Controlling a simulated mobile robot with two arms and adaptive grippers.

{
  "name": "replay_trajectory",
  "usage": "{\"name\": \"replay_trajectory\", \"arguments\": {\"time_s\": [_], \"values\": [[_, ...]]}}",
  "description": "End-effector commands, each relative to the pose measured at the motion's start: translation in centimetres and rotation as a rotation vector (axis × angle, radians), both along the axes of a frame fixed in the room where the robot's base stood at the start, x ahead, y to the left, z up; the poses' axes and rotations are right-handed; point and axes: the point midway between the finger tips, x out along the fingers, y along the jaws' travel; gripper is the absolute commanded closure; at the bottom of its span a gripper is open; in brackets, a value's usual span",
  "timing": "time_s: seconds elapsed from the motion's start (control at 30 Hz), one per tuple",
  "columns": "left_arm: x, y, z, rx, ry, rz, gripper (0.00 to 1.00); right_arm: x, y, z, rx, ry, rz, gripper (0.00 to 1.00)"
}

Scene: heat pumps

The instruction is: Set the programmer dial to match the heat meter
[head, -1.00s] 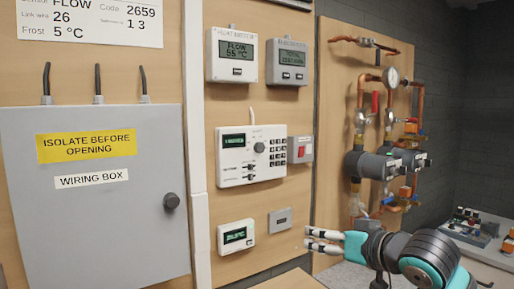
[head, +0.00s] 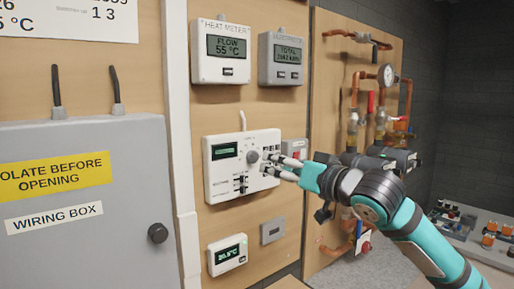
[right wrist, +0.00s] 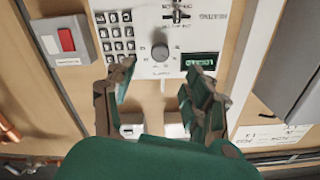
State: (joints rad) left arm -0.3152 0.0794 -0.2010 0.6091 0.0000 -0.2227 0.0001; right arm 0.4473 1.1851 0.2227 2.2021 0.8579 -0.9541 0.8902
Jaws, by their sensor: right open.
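The white programmer (head: 221,181) is on the wooden board, with a small green display (head: 224,151) and a round grey dial (head: 253,156). The heat meter (head: 221,53) above it reads FLOW 55 °C. My right gripper (head: 282,168) is in front of the programmer's right side, close to the dial and covering part of the keypad. In the right wrist view the programmer appears upside down; the dial (right wrist: 160,52) lies beyond and between the open fingers of my right gripper (right wrist: 155,85), with nothing between them. My left gripper is not in view.
An electric meter (head: 283,59) is beside the heat meter. A red switch (head: 295,149) is right of the programmer. A thermostat (head: 227,254) and small grey plate (head: 272,231) are below. A wiring box (head: 100,235) stands left; copper pipes and pumps (head: 385,158) are right.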

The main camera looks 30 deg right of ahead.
Motion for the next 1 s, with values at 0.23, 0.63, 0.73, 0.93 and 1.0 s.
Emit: {"name": "replay_trajectory", "arguments": {"time_s": [0.23, 0.63, 0.73, 0.93, 1.0], "values": [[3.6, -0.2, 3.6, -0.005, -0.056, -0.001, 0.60, 4.8, 0.3, 0.6, 0.006, 0.000, 0.000, 0.47], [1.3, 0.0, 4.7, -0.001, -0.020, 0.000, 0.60, 8.4, 0.6, 0.0, 0.000, -0.001, 0.000, 0.47], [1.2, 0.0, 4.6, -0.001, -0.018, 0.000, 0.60, 8.4, 0.7, 0.0, -0.001, -0.001, 0.000, 0.47], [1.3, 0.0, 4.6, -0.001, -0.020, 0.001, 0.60, 8.4, 0.6, -0.1, 0.000, 0.000, -0.001, 0.56], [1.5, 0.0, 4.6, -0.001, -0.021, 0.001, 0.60, 8.4, 0.6, -0.1, 0.000, 0.000, -0.001, 0.65]]}}
